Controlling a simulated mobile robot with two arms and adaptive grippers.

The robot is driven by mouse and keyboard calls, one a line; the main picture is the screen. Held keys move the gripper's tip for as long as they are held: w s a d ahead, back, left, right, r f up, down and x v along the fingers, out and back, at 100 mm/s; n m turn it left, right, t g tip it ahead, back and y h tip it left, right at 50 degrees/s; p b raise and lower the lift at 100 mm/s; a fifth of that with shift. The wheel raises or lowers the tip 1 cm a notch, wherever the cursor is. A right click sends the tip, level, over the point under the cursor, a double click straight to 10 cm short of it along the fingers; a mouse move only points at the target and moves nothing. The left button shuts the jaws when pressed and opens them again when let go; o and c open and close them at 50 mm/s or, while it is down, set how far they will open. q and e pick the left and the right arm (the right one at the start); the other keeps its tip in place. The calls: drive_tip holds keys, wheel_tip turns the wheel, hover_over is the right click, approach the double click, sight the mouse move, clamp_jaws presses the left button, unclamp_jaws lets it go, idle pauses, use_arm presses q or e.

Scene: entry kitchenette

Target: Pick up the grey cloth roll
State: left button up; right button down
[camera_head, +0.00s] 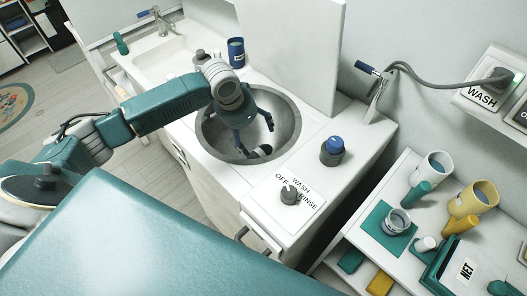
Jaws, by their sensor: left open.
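A small rolled thing (264,150), grey with a pale part, lies low in the round grey basin (205,140). It looks like the grey cloth roll, but it is small and partly hidden, so I cannot be sure. My left gripper (255,133) reaches down into the basin's opening from the upper left. Its dark blue fingers are spread apart, with nothing seen between them. The roll shows just below the fingers; I cannot tell whether they touch. My right gripper is not in view.
A blue-capped jar (332,151) and a knob panel (289,195) are on the counter beside the basin. A blue can (236,52) stands behind my arm. A tall white panel (300,50) rises behind the basin. A shelf (385,180) with cups is at right.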

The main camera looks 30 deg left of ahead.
use_arm(q)
wheel_tip(320, 180, down, 2)
drive_tip(key=b, duration=0.6)
approach(260, 154)
drive_tip(key=x, duration=0.5)
drive_tip(key=shift+s+d+f, duration=0.2)
drive_tip(key=shift+f, duration=0.1)
drive_tip(key=x, duration=0.2)
drive_tip(key=p+x, duration=0.1)
drive_tip(key=x, duration=0.2)
drive_tip(key=shift+w+a, duration=0.1)
drive_tip(key=shift+w, duration=0.15)
drive_tip(key=c, duration=1.3)
drive_tip(key=shift+r, duration=0.1)
